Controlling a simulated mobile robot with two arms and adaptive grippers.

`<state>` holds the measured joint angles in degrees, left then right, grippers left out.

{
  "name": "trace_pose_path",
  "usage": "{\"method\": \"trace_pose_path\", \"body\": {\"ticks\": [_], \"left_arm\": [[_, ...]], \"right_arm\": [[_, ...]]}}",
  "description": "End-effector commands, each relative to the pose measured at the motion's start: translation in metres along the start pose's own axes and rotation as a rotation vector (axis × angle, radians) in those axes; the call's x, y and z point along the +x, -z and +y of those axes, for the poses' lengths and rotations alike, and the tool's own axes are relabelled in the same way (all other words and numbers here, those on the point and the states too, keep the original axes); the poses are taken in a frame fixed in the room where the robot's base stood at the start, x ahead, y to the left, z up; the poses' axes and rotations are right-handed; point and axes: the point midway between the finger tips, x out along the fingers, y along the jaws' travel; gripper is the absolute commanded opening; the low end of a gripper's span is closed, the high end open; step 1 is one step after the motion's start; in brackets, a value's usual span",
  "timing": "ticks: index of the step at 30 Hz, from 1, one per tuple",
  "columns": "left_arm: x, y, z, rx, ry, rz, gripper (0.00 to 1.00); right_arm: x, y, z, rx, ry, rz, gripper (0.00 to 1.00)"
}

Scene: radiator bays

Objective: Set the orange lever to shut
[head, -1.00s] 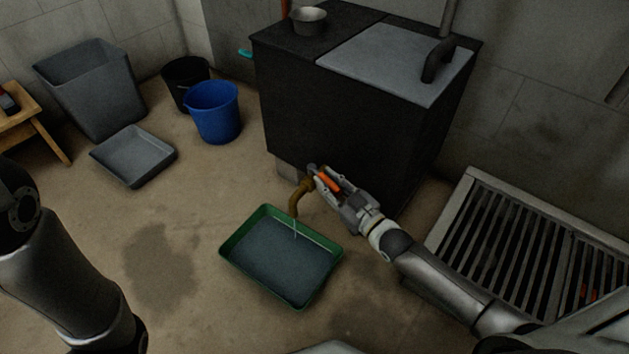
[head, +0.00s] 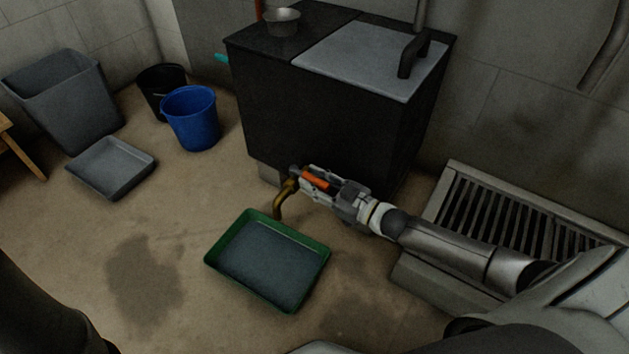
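The orange lever (head: 315,179) is at the brass spout (head: 284,194) low at the front of the black cabinet (head: 325,120). My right gripper (head: 311,183) reaches in from the right, with its fingers on both sides of the lever, and appears shut on it. The fingers hide part of the lever and its pivot. The spout points down at the green tray (head: 222,272), which holds dark liquid. No stream shows under the spout. My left gripper is out of view.
A blue bucket (head: 190,117), a black bucket (head: 152,84), a grey bin (head: 65,105) and a shallow grey tray (head: 111,168) stand on the left. A slatted grate (head: 500,222) lies under my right arm. The floor left of the green tray is clear, with a dark stain.

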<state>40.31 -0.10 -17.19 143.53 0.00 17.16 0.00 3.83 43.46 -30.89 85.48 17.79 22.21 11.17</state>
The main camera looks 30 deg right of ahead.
Motion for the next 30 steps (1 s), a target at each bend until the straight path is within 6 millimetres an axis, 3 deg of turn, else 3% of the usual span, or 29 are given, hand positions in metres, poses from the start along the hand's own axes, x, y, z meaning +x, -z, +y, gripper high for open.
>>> {"method": "trace_pose_path", "body": {"ticks": [14,30], "left_arm": [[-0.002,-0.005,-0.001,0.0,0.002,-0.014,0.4],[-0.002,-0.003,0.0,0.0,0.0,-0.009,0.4]], "right_arm": [[-0.008,0.0,0.001,0.0,-0.002,-0.001,0.44],[-0.094,0.0,0.001,-0.001,-0.001,-0.001,0.44]]}}
